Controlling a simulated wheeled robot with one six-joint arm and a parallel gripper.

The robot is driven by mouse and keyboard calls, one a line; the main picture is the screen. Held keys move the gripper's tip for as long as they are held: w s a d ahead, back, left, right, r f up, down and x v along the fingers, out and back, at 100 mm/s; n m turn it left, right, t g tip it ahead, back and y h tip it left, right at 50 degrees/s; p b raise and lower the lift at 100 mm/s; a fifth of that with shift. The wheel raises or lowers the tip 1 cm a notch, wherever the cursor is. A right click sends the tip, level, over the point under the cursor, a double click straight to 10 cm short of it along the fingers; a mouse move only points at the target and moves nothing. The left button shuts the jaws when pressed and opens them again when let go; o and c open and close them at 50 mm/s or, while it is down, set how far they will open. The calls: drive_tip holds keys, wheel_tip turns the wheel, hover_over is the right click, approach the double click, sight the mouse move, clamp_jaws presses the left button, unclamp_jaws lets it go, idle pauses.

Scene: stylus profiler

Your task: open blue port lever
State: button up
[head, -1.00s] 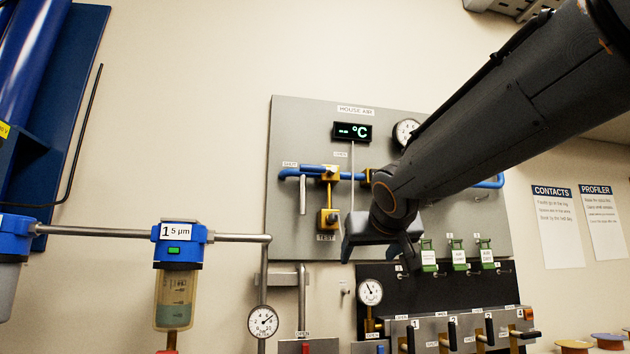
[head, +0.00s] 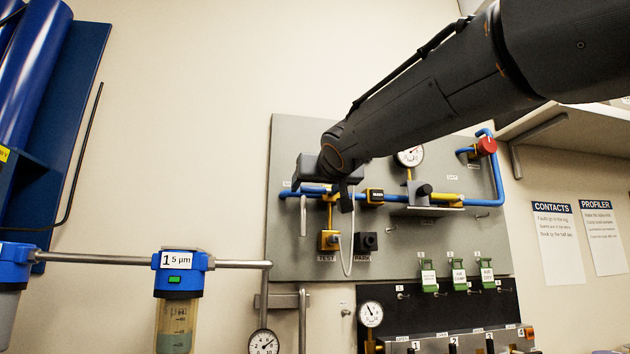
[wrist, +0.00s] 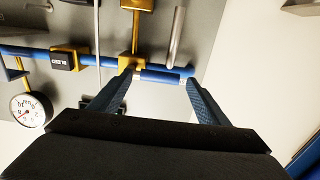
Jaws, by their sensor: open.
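The blue port lever (wrist: 160,77) is a short blue handle beside the blue pipe, running from a yellow valve body (wrist: 125,62) in the wrist view. My gripper (wrist: 158,79) is open, its two fingers on either side of the lever's length, with the lever showing between the fingertips. I cannot tell how far the lever lies beyond the tips, and no grip on it shows. In the head view my gripper (head: 335,190) is in front of the upper yellow valve and hides most of it and the lever.
The blue pipe (head: 289,196) runs across the grey panel (head: 400,255). A grey handle (head: 303,215) hangs close to the left. Below are a lower yellow valve (head: 329,240) and a thin looped tube (head: 347,268). A pressure gauge (head: 410,156) sits to the right.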

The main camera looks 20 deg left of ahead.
drive_tip(key=shift+w+a, duration=0.25)
drive_tip(key=shift+w, duration=0.1)
drive_tip(key=shift+c, duration=0.3)
drive_tip(key=c, duration=1.5)
